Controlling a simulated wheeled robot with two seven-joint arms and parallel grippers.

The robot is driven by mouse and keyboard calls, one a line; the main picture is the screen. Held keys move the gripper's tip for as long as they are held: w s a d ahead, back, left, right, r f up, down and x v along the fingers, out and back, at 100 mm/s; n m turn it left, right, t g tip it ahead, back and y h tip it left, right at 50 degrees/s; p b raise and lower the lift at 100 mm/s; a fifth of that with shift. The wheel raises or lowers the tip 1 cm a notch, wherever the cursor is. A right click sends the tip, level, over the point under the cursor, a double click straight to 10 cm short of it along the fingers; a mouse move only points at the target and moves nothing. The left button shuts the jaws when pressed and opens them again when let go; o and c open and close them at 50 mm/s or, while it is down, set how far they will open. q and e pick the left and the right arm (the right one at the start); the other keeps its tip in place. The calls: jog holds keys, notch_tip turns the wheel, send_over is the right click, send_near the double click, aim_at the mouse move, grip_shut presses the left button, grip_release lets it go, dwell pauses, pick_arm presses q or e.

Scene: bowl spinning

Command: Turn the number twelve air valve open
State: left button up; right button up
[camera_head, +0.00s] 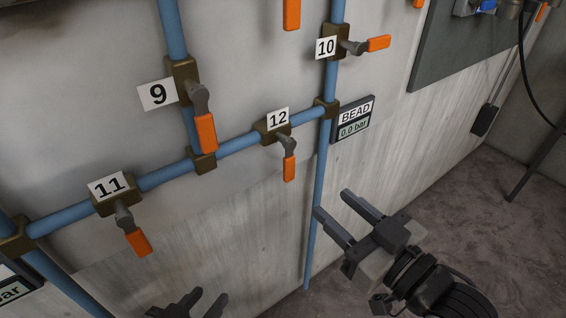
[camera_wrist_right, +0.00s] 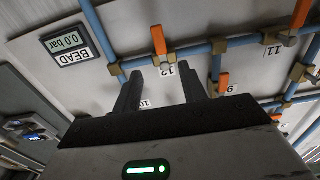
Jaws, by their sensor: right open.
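The number twelve valve (camera_head: 272,128) is a brass body on a sloping blue pipe, with a white "12" label above it. Its grey lever ends in an orange handle (camera_head: 289,168) that hangs down, across the pipe's line. In the right wrist view the handle (camera_wrist_right: 158,40) appears upside down, just beyond my fingertips. My right gripper (camera_head: 332,203) is open and empty, to the right of and below the handle, apart from it. Its fingers (camera_wrist_right: 160,68) frame the "12" label in the wrist view. My left gripper (camera_head: 212,295) is partly cut off at the bottom edge; its fingers look apart.
Valves 11 (camera_head: 118,203), 9 (camera_head: 183,80) and 10 (camera_head: 337,42) with orange handles are nearby. A BEAD gauge (camera_head: 353,120) reads 0.0 bar. A vertical blue pipe (camera_head: 320,175) runs between the handle and my right gripper. The wall below valve 12 is clear.

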aim_at(291, 166)
jog(key=x, duration=1.4)
jog(key=shift+w+a+b, duration=0.25)
jog(key=shift+w+b, duration=0.05)
jog(key=shift+b, duration=0.05)
pick_arm(q)
jog(key=shift+w+f, duration=0.1)
